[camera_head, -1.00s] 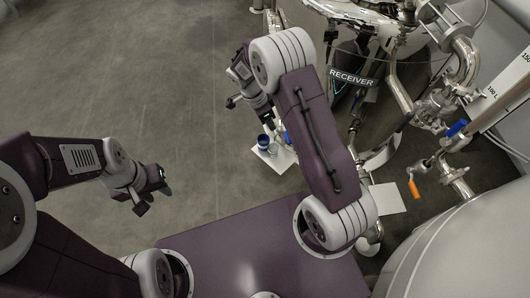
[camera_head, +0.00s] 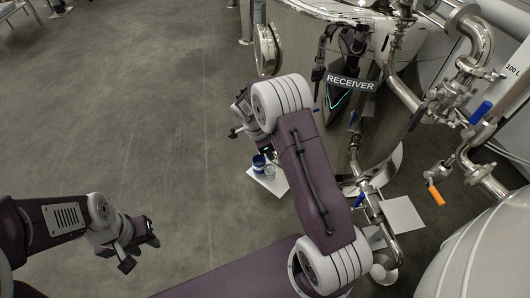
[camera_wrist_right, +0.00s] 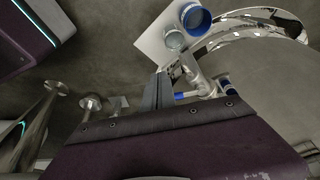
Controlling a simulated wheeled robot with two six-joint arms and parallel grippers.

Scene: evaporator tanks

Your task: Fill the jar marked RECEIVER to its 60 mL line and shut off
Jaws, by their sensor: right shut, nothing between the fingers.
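The dark RECEIVER sign (camera_head: 351,84) shows in front of the steel tank; I cannot tell which vessel it marks. A blue-topped jar (camera_head: 259,162) and a clear jar (camera_head: 270,171) stand close together on a white sheet on the floor. In the right wrist view the blue-topped jar (camera_wrist_right: 195,17) and the clear jar (camera_wrist_right: 174,39) are at the top; no fill line is readable. My right gripper (camera_wrist_right: 158,88) is shut and empty, its fingertips below the jars in that picture. In the head view my right arm mostly hides it. My left gripper (camera_head: 117,257) hangs over bare floor, away from the jars; its opening is unclear.
The steel tank (camera_head: 300,45) stands at the back. Pipework on the right carries a blue handle (camera_head: 480,112) and an orange handle (camera_head: 436,194). A lower blue handle (camera_head: 359,201) is near a second white sheet (camera_head: 402,215). Floor on the left is clear.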

